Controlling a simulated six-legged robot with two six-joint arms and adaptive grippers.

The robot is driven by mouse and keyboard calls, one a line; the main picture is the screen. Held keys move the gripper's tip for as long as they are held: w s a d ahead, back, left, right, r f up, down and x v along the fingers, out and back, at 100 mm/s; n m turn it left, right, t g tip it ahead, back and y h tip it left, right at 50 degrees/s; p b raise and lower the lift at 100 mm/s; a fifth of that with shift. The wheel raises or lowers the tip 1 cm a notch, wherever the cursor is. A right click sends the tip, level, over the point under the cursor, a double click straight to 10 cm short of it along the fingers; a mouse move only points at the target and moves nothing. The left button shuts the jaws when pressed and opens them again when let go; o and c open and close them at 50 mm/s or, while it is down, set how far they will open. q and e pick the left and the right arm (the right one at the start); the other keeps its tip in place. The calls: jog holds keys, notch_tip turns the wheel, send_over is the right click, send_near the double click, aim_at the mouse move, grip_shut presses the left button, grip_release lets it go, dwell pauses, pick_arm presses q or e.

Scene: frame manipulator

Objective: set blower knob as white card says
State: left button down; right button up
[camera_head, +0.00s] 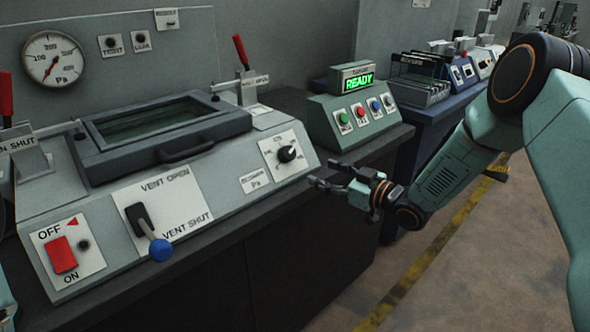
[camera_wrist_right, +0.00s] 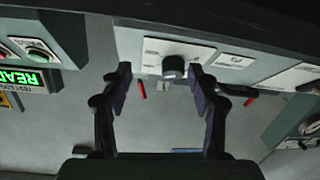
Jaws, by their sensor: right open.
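The blower knob (camera_head: 286,155) appears to be the round black knob on a white plate at the right end of the grey console's sloped front. It also shows in the wrist view (camera_wrist_right: 173,67). Its setting is too small to read. A small white card (camera_head: 255,182) sits left of it, also in the wrist view (camera_wrist_right: 236,60); its lettering ends in "Pa" but is otherwise unclear. My right gripper (camera_head: 328,174) is open and empty, right of the knob and apart from it. In the wrist view the knob appears between the spread fingertips (camera_wrist_right: 160,78), nearer the right one.
A vent lever with a blue ball (camera_head: 160,250) and a red OFF/ON switch (camera_head: 62,255) sit left on the console. A pressure gauge (camera_head: 53,58) hangs on the back panel. A green box with a READY display (camera_head: 358,82) stands right of the console.

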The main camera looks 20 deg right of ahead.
aim_at(293, 156)
jog(key=w+a+r, duration=0.1)
jog(key=w+a+n+y+b, duration=0.1)
jog(key=w+a, duration=0.1)
jog(key=w+a+r+y, duration=0.1)
jog(key=a, duration=0.1)
jog(key=shift+w+a+r, duration=0.1)
jog(key=shift+w+r, duration=0.1)
jog(key=shift+r, duration=0.1)
jog(key=shift+w+a+r, duration=0.1)
jog(key=shift+w+a, duration=0.25)
jog(key=shift+w, duration=0.1)
jog(key=shift+w+a, duration=0.1)
jog(key=shift+w, duration=0.1)
